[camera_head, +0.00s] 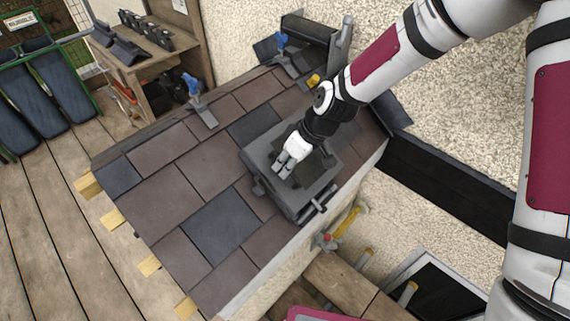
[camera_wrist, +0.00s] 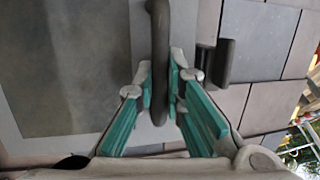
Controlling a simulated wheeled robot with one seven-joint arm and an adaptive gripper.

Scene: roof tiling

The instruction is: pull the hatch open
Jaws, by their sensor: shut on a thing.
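The grey hatch (camera_head: 318,178) is a raised square unit with a darker pane, set in the tiled roof slope. In the wrist view its grey frame and dull pane (camera_wrist: 70,65) fill the left side. My gripper (camera_head: 281,167) is over the hatch, towards its left side. In the wrist view the teal-padded fingers of my gripper (camera_wrist: 160,88) are closed around a dark curved handle (camera_wrist: 160,30), one on each side. The handle is hidden in the head view. The hatch looks flat on its base; I cannot tell whether it is slightly raised.
Slate tiles (camera_head: 220,225) surround the hatch. Blue-handled tools (camera_head: 194,88) rest on the upper roof. A dark bar (camera_head: 320,202) lies along the hatch's lower right edge. A wooden shelf (camera_head: 150,65) stands behind left, and a rough wall (camera_head: 460,110) rises at right.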

